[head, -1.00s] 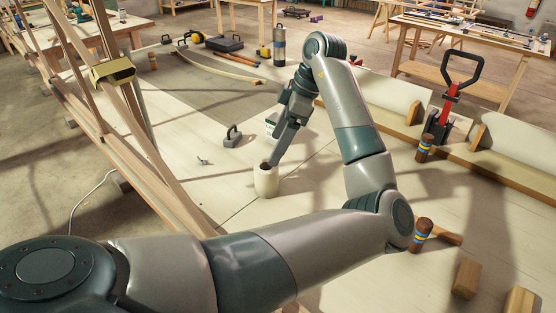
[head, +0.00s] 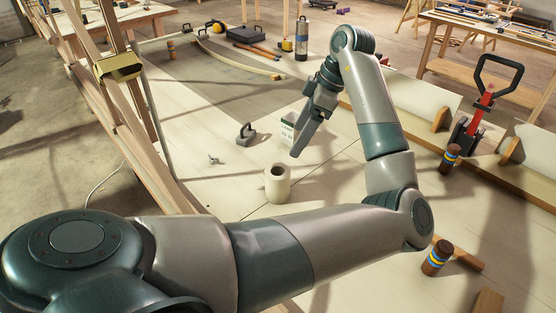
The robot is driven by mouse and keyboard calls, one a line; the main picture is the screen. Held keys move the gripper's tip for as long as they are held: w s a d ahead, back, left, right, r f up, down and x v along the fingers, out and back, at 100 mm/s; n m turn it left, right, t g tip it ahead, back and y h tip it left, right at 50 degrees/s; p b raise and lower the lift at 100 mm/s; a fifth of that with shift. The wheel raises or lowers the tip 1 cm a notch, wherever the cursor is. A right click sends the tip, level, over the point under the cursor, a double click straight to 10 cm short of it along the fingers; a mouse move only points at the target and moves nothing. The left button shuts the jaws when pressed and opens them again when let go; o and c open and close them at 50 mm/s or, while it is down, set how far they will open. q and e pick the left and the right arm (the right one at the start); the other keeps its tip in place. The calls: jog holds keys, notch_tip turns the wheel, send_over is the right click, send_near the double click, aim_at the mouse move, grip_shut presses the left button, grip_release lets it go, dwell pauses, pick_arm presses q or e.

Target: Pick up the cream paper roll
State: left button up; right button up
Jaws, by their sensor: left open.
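The cream paper roll (head: 278,187) stands upright on the pale bench top near the middle of the head view, with its dark hollow core showing at the top. My left gripper (head: 298,150) points down above the roll and slightly to its right in the picture. It is open and empty, and its fingertips look apart from the roll. The gap between its fingers is hard to make out from this side. My right gripper is not in view.
A small white printed box (head: 288,130) stands behind my left gripper. A dark-handled block (head: 246,135) and a small metal piece (head: 215,160) lie left. Striped brown cylinders (head: 437,258) and a red-shafted tool (head: 484,105) stand right.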

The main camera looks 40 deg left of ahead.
aim_at(280, 171)
pick_arm(q)
jog(key=p+x, duration=0.3)
jog(key=x, duration=0.8)
jog(key=shift+s+r, duration=0.1)
jog(key=shift+s, duration=0.05)
jog(key=shift+a+f, duration=0.15)
jog(key=shift+f, duration=0.2)
jog(key=shift+s+f+p, duration=0.1)
jog(key=shift+f+p, duration=0.15)
jog(key=shift+p, duration=0.2)
jog(key=p+x, duration=0.2)
jog(key=x, duration=0.2)
jog(key=shift+f, duration=0.4)
jog(key=shift+c, duration=0.3)
jog(key=c, duration=1.1)
